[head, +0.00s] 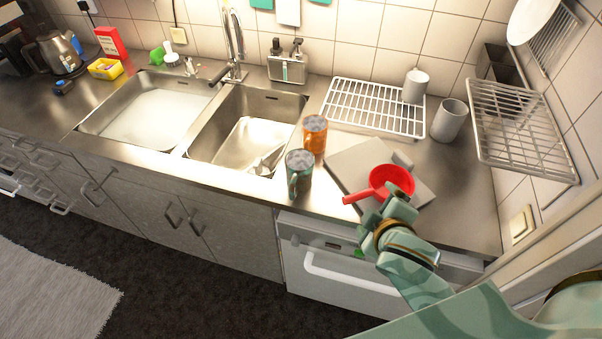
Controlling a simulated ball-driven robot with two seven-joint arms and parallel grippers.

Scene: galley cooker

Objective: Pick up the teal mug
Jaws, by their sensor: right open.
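The teal mug (299,174) stands upright on the steel counter (330,207), near its front edge and just right of the sink. Its handle is at its front left side. An orange mug (315,134) stands close behind it. My right gripper (384,209) is open, reaching in from the lower right. It is in front of the grey board and the red pan, well to the right of the teal mug and apart from it. My left gripper is not in view.
A red pan (391,181) rests on a grey board (350,165), its handle pointing toward the teal mug. A white wire rack (372,106) and grey cups lie behind. The double sink (205,150) is to the left. Another wire rack (520,130) is at the right.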

